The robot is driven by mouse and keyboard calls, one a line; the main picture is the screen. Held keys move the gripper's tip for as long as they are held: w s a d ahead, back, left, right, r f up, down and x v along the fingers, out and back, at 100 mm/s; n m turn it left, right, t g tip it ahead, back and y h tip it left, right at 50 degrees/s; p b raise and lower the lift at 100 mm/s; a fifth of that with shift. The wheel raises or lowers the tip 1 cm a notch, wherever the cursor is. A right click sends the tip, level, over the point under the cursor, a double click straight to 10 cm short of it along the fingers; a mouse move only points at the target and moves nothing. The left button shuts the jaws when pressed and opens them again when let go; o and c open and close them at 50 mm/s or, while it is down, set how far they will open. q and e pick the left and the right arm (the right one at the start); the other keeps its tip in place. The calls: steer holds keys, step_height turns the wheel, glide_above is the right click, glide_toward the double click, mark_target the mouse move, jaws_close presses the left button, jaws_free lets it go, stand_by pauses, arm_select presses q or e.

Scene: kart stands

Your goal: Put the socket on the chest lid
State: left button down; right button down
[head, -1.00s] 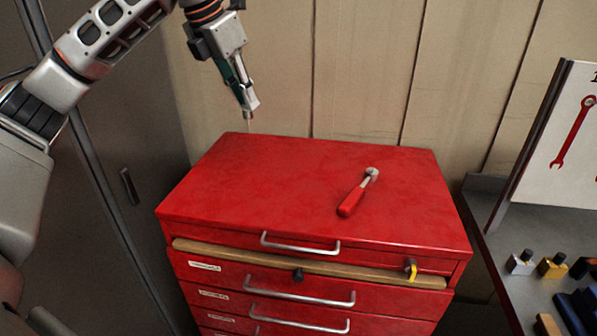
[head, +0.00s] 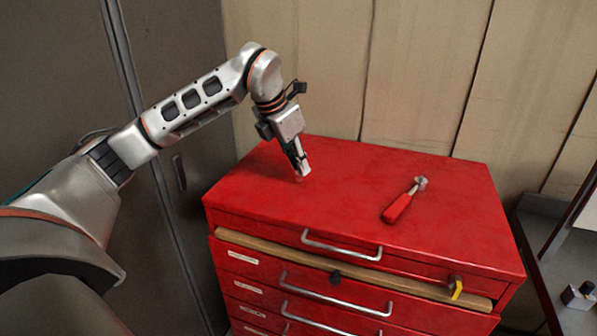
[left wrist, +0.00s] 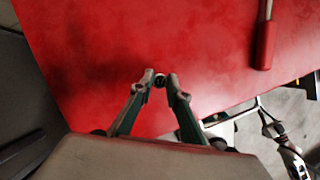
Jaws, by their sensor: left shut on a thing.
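The red chest lid (head: 345,185) is the flat top of a red drawer chest; it also fills much of the left wrist view (left wrist: 180,40). My left gripper (head: 302,174) points down over the left part of the lid. In the left wrist view its fingertips are shut on the small dark round socket (left wrist: 160,80). In the head view the socket is mostly hidden by the fingers, low at or just above the lid; I cannot tell whether it touches.
A ratchet with a red handle (head: 398,208) lies on the right part of the lid. A wooden strip (head: 350,270) and drawer handles run along the chest front. A grey bench (head: 545,245) stands at right. The lid between gripper and ratchet is clear.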

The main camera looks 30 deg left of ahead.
arm_select(q)
step_height(320, 180, down, 2)
steer(key=shift+f, duration=0.25)
arm_select(e)
steer(key=shift+s+d+f, duration=0.1)
steer(key=shift+f, duration=0.15)
steer(key=shift+f, duration=0.1)
arm_select(q)
steer(key=shift+f, duration=0.15)
steer(key=c, duration=1.9)
jaws_free()
